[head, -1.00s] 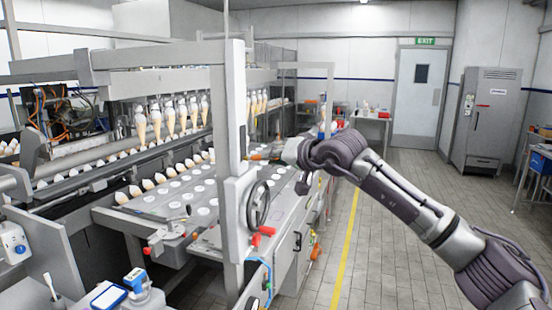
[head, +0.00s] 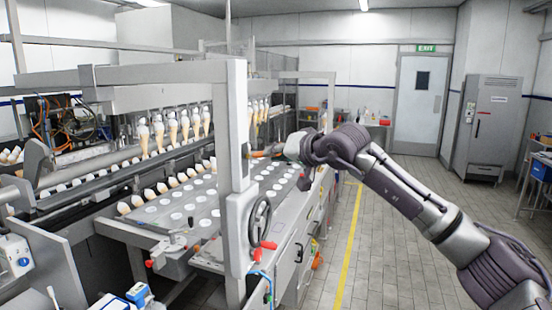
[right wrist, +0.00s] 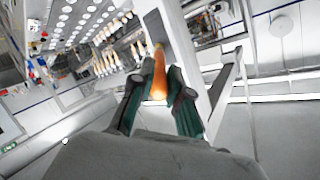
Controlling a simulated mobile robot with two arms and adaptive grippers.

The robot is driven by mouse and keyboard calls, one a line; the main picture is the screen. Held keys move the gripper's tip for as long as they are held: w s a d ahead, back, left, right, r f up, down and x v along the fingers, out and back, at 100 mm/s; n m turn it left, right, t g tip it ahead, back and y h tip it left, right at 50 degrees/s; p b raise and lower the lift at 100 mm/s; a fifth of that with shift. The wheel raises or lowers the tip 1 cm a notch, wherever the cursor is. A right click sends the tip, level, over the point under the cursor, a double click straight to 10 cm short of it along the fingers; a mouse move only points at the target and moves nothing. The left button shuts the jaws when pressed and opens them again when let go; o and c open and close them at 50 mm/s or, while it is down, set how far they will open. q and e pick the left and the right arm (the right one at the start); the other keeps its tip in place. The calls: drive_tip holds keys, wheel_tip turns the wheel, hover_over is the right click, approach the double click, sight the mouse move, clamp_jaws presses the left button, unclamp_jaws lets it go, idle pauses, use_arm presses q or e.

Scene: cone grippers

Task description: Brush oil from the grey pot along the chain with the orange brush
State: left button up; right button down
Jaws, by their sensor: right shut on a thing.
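My right gripper (head: 284,150) reaches in from the right, above the far end of the machine's flat top and just right of the white upright post. It is shut on the orange brush (head: 259,154), whose orange part points left towards the post. In the right wrist view the brush (right wrist: 159,76) sits between the two dark green-lined fingers (right wrist: 158,100). Its bristles are not clear in either view. I cannot pick out the grey pot or the chain for certain. My left gripper is not in view.
The white post (head: 236,170) with its handwheel (head: 260,220) stands close to the brush. Rows of cones (head: 170,130) hang and lie along the machine at left. The tiled floor (head: 400,215) at right is clear. A grey cabinet (head: 488,125) stands at the back right.

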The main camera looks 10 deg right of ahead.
drive_tip(key=shift+r+p, duration=1)
drive_tip(key=shift+r, duration=0.7)
drive_tip(key=shift+f+b, duration=3.9)
drive_tip(key=shift+f, duration=0.7)
drive_tip(key=shift+r+p, duration=3.2)
drive_tip(key=shift+r, duration=1.4)
drive_tip(key=shift+a+f, duration=0.1)
drive_tip(key=shift+f, duration=0.1)
wheel_tip(320, 180, down, 9)
drive_tip(key=b, duration=0.7)
drive_tip(key=shift+r, duration=0.15)
drive_tip(key=s+d+b, duration=0.2)
drive_tip(key=s+d, duration=0.1)
drive_tip(key=d, duration=0.2)
drive_tip(key=shift+s, duration=0.15)
